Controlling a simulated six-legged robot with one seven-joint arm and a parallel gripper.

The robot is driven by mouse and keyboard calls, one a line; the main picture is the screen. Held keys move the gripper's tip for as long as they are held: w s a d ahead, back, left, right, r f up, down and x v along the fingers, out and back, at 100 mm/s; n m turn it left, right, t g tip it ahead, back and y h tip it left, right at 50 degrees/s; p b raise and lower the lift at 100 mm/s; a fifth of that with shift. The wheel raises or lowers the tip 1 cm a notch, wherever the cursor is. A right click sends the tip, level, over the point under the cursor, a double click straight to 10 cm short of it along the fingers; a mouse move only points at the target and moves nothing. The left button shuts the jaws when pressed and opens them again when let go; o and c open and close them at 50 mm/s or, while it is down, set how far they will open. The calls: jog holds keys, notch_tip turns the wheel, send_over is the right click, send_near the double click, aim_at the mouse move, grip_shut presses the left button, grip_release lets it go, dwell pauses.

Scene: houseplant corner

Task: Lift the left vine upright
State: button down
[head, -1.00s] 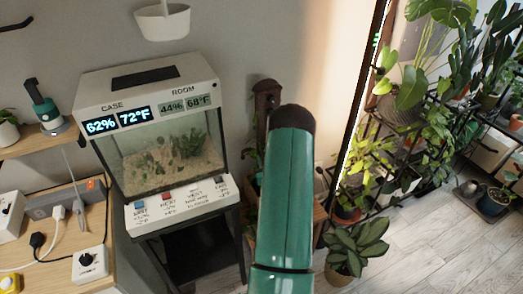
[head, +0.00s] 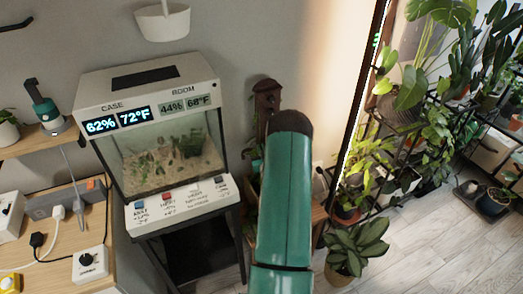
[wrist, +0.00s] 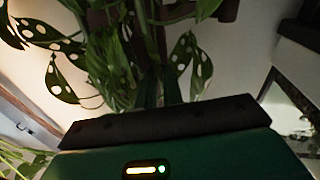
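In the wrist view, a vine with hole-pierced green leaves (wrist: 62,82) hangs at the left. More leaves and pale green stems (wrist: 150,28) crowd the middle, and another holed leaf (wrist: 182,62) hangs right of centre. I cannot tell for certain which stems belong to the left vine. My gripper (wrist: 158,88) points into the foliage, its narrow green fingers close together. Leaves and shadow hide the fingertips, so I cannot tell whether they hold a stem. In the head view, my green arm hides the gripper and most of the plant; a brown support pole (head: 266,98) shows behind it.
A lit terrarium (head: 165,155) on a dark stand is left of my arm. A wooden bench (head: 70,245) with plugs and switches stands at far left. A leafy potted plant (head: 356,245) stands on the floor to the right, near crowded plant shelves (head: 425,130).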

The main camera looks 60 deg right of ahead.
jog(key=shift+s+d+r+m, duration=0.1)
jog(key=shift+s+d+m, duration=0.4)
jog(key=shift+d, duration=0.35)
jog(key=c, duration=1.5)
grip_release()
jog(key=shift+c, duration=0.2)
jog(key=shift+s, duration=0.1)
jog(key=v, duration=1.3)
jog(key=shift+s+a, duration=0.25)
jog(key=shift+a, duration=0.05)
jog(key=shift+r, duration=0.1)
